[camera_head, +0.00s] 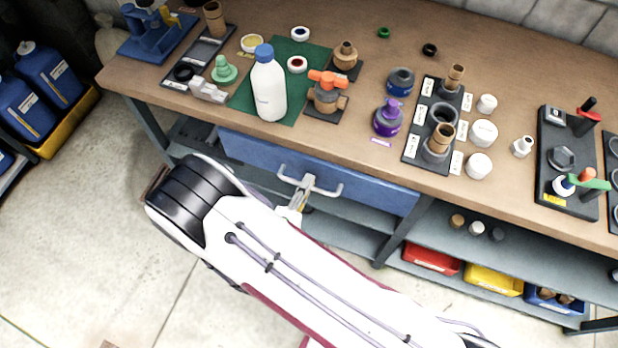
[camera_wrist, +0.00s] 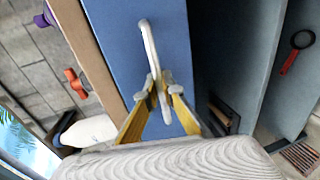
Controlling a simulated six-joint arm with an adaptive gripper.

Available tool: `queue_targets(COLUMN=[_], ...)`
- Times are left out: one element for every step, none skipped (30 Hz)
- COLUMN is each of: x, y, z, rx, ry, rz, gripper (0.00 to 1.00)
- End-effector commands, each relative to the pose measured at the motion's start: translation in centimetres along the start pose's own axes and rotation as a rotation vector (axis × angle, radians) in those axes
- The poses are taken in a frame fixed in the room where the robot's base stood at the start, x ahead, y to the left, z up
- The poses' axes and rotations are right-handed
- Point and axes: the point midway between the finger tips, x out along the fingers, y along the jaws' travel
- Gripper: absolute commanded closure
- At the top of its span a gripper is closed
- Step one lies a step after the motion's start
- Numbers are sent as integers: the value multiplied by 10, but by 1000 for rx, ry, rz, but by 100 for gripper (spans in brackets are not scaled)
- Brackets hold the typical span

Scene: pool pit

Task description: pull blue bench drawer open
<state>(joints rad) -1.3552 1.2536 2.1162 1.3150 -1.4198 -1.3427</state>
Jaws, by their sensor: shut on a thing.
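The blue bench drawer (camera_head: 375,194) sits under the front edge of the brown worktop. No drawer interior shows, so its front looks close to the bench. A pale bar handle (camera_head: 325,190) is on its front. My gripper (camera_head: 299,196) reaches the middle of the handle from the front, and my own arm covers part of the area. In the wrist view, the blue drawer front (camera_wrist: 119,50) lies behind the handle (camera_wrist: 149,45). The two yellow fingers with grey tips (camera_wrist: 162,92) are closed around the handle's lower part.
A white bottle (camera_head: 269,90), an orange-handled valve (camera_head: 327,93) and a purple-topped fitting (camera_head: 389,118) stand on the worktop (camera_head: 350,155) above the drawer. Lower shelves hold red (camera_head: 432,260) and yellow (camera_head: 494,280) bins. Blue jugs (camera_head: 50,72) stand at left. Floor in front is clear.

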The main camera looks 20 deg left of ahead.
Motion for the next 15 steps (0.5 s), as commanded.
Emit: queue_targets(x=[-7, -11, -16, -21, -25, -31, -36, -41, -48, -52, -57, -64, -69, -74, -81], y=[-1, -2, -3, -4, -5, -7, -8, -9, -10, -11, -12, -13, -14, -15, -17], z=[-1, -1, -1, -1, -1, -1, -1, -1, -1, -2, -1, -1, -1, -1, -1], rx=[-2, -2, -3, -3, -3, -3, -3, -3, -2, -2, -2, -2, -2, -2, -2], ry=[4, 3, 5, 4, 4, 5, 5, 6, 5, 6, 5, 6, 5, 6, 6], rz=[0, 0, 0, 0, 0, -1, 0, 0, 0, 0, 1, 0, 0, 0, 0], gripper=[100, 100, 100, 100, 100, 100, 100, 100, 100, 100, 100, 100, 100, 100, 100])
